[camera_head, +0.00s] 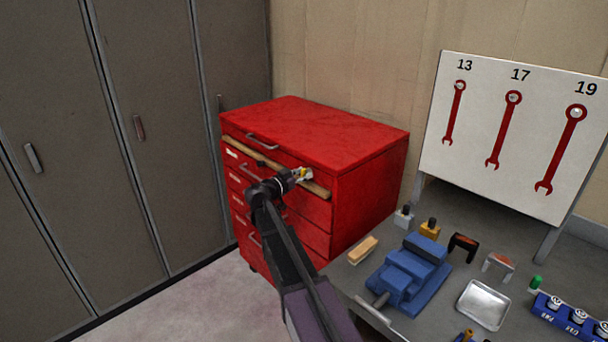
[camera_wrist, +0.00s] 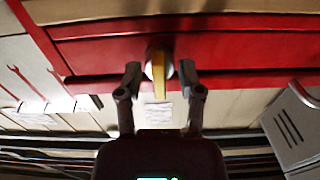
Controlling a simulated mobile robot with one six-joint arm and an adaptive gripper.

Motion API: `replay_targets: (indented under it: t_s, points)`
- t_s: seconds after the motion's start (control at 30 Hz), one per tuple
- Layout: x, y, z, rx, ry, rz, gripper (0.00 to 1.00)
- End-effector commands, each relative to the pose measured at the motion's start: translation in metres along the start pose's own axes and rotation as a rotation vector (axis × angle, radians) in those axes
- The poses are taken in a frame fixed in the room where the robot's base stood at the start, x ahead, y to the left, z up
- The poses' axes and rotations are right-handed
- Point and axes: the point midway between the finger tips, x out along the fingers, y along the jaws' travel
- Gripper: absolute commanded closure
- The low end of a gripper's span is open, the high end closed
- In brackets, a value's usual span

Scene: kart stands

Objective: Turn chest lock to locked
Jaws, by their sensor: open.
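The red chest (camera_head: 365,190) stands against the wall with its drawer front facing my arm. Its lock shows in the wrist view as a pale round plate (camera_wrist: 151,70) with a yellow lever (camera_wrist: 159,85) on it. In that view the lever lies nearly upright in the picture. My gripper (camera_wrist: 161,78) is open, with one finger on each side of the lever and a gap visible on both sides. In the head view my gripper (camera_head: 298,178) is at the upper chest front, partly hiding the lock. Whether the fingers touch the chest is unclear.
A tan strip (camera_head: 265,160) runs across the upper chest front. Grey lockers (camera_head: 150,130) stand at the left. The bench at the right holds a blue vise (camera_head: 410,270), a wooden brush (camera_head: 362,250), a metal tray (camera_head: 484,304) and a wrench board (camera_head: 510,135).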

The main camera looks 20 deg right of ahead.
Motion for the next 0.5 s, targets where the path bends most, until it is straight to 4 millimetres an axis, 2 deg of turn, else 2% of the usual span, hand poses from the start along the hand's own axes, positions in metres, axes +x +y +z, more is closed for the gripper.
replay_targets:
  t_s: [0.3, 0.33, 0.47, 0.5]
  points:
    - [0.0015, 0.0001, 0.0, 0.0, 0.0, 0.0, 0.51]
    - [0.0014, 0.0, 0.0, 0.0, 0.0, 0.0, 0.57]
    - [0.0013, 0.0001, 0.0, 0.0, 0.0, 0.0, 0.96]
    - [0.0012, 0.0001, 0.0, 0.0, 0.0, 0.0, 1.0]
